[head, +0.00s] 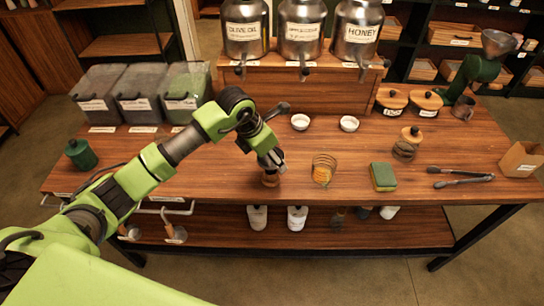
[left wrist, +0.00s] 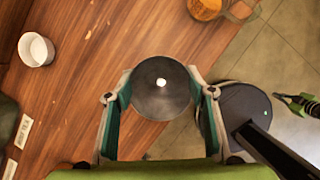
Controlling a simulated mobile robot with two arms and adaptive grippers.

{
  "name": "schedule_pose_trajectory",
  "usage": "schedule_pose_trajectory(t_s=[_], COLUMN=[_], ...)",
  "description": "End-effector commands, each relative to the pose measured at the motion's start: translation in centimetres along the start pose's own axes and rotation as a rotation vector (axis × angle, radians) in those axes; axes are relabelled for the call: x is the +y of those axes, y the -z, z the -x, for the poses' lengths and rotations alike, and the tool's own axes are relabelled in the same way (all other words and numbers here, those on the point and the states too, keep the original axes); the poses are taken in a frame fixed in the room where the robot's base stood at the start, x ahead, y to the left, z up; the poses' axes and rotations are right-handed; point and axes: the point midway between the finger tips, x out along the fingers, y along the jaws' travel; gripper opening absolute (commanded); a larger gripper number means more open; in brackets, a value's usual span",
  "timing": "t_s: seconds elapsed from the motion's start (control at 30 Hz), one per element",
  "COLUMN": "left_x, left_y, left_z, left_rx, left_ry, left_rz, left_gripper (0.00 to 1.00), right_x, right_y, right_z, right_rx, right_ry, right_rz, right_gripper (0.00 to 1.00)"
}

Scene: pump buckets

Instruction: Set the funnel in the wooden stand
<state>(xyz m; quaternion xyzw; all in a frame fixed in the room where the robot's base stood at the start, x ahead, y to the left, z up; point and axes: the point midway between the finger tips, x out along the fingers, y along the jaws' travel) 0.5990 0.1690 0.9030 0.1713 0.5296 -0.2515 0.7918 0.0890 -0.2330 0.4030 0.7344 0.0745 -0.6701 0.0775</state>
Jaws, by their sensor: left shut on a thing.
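The funnel (left wrist: 150,98) is a grey round bowl with a bright spot at its centre, seen from above in the left wrist view. My left gripper (left wrist: 161,90) is shut on it, with a finger on each side of the rim. In the head view my left gripper (head: 272,162) points down near the table's front edge. A small brown wooden piece (head: 270,180), seemingly the stand, shows directly below it. The funnel is hard to make out there, and I cannot tell whether it touches the stand. In the left wrist view the funnel hides what is beneath.
Two white bowls (head: 300,122) (head: 349,124) stand behind. The table (head: 220,175) is clear to the left of the gripper.

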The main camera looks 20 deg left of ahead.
Motion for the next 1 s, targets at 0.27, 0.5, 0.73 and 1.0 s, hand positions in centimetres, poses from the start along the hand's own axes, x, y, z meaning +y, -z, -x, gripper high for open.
schedule_pose_trajectory(t_s=[0.27, 0.5, 0.73, 1.0], left_x=[0.0, 0.0, 0.0, 0.0], left_y=[0.3, 0.6, 0.7, 0.6], left_z=[-0.8, -1.3, -1.6, -1.6], left_rx=[0.000, 0.000, 0.000, 0.000], left_ry=[0.000, 0.000, 0.000, 0.000], left_rz=[0.000, 0.000, 0.000, 0.000], left_gripper=[0.29, 0.29, 0.29, 0.66], right_x=[0.0, 0.0, 0.1, 0.1], right_y=[-0.1, -0.1, -0.1, -0.1], right_z=[-0.7, -1.2, -1.5, -1.5], right_rx=[0.000, 0.000, 0.000, 0.000], right_ry=[0.000, 0.000, -0.001, -0.002], right_rz=[0.000, 0.000, -0.001, -0.001], right_gripper=[0.00, 0.00, 0.00, 0.00])
